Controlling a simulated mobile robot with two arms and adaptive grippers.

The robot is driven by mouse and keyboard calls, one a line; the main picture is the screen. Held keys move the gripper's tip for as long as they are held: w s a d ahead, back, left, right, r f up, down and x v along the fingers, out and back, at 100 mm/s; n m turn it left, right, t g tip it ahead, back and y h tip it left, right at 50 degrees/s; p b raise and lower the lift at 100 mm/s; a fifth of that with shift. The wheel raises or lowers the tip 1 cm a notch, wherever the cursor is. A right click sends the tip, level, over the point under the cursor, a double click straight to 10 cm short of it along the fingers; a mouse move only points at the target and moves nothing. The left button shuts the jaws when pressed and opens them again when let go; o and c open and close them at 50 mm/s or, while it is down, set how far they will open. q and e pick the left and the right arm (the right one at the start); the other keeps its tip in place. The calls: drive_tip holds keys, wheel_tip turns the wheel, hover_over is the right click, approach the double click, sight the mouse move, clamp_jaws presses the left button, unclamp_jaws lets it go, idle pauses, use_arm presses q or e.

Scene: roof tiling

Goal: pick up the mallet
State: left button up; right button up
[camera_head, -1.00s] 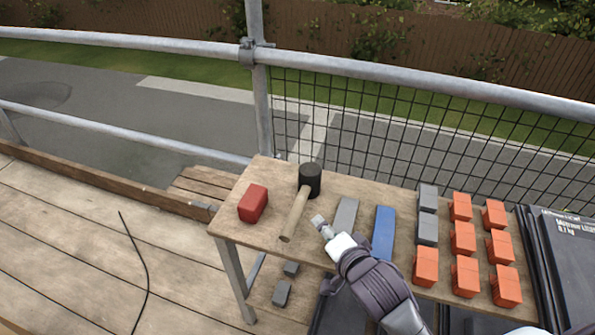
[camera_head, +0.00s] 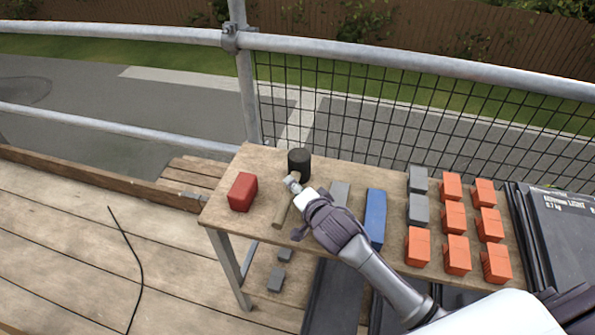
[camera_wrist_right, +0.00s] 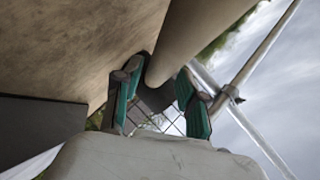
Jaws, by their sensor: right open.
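The mallet lies on the wooden table, with its black head (camera_head: 299,163) toward the back and its pale wooden handle (camera_head: 281,211) pointing to the front. My right gripper (camera_head: 291,182) is at the handle just below the head and hides part of it. In the right wrist view, the open green-padded fingers (camera_wrist_right: 158,97) are on either side of the line of the round handle (camera_wrist_right: 197,42). The dark head (camera_wrist_right: 156,98) shows beyond them. Whether the pads touch the handle cannot be told. My left gripper is not in view.
A red block (camera_head: 242,191) lies left of the mallet. A grey piece (camera_head: 340,192) and a blue piece (camera_head: 376,216) lie to its right, near my right arm. Further right are grey blocks (camera_head: 418,209) and several orange blocks (camera_head: 455,217). A metal railing (camera_head: 400,60) runs behind the table.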

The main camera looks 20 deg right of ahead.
drive_tip(key=x, duration=0.3)
clamp_jaws()
drive_tip(key=shift+r, duration=0.15)
idle(0.3)
